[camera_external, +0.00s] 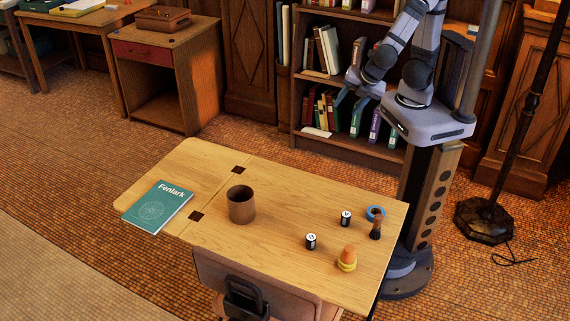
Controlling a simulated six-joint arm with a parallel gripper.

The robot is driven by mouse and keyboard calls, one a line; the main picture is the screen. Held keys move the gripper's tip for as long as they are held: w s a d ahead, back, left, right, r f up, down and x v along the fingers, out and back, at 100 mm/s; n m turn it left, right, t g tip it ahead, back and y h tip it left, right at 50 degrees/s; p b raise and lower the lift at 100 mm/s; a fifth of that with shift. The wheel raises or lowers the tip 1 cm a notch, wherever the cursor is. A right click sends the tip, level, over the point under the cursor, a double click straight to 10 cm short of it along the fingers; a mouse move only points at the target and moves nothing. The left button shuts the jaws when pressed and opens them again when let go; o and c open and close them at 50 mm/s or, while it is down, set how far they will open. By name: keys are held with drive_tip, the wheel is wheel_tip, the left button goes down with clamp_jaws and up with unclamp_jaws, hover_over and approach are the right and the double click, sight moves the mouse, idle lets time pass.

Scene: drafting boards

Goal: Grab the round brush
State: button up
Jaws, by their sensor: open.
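A small dark brown upright object (376,229) stands near the right edge of the wooden table; it looks like a short round brush with a handle, but it is too small to be sure. A blue ring like a tape roll (375,213) lies right behind it. My gripper (349,92) is raised well away from the table top, in front of the bookshelf, open and empty. Its fingertips are small and hard to make out against the books.
The table (290,195) also carries two black cylinders with white marks (346,218) (311,241), an orange and yellow piece (347,258), a brown cup (241,204) and a teal book (158,207). A chair (245,285) stands at the front edge. The middle is clear.

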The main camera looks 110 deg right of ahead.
drive_tip(key=w+a+f+n+t+h+b, duration=0.1)
drive_tip(key=w+a+n+t+b, duration=0.3)
drive_tip(key=n, duration=0.3)
wheel_tip(320, 180, up, 4)
drive_tip(key=n+t+y+b, duration=0.8)
drive_tip(key=n+t+y, duration=0.4)
drive_tip(key=n, duration=1)
hover_over(375, 222)
drive_tip(key=v, duration=0.5)
drive_tip(key=g+y, duration=0.1)
drive_tip(key=shift+m, duration=0.3)
wheel_tip(375, 222, down, 19)
drive_tip(key=shift+f, duration=0.25)
drive_tip(key=shift+p+x, duration=0.45)
drive_tip(key=shift+x, duration=3.2)
drive_tip(key=shift+d, duration=0.15)
clamp_jaws()
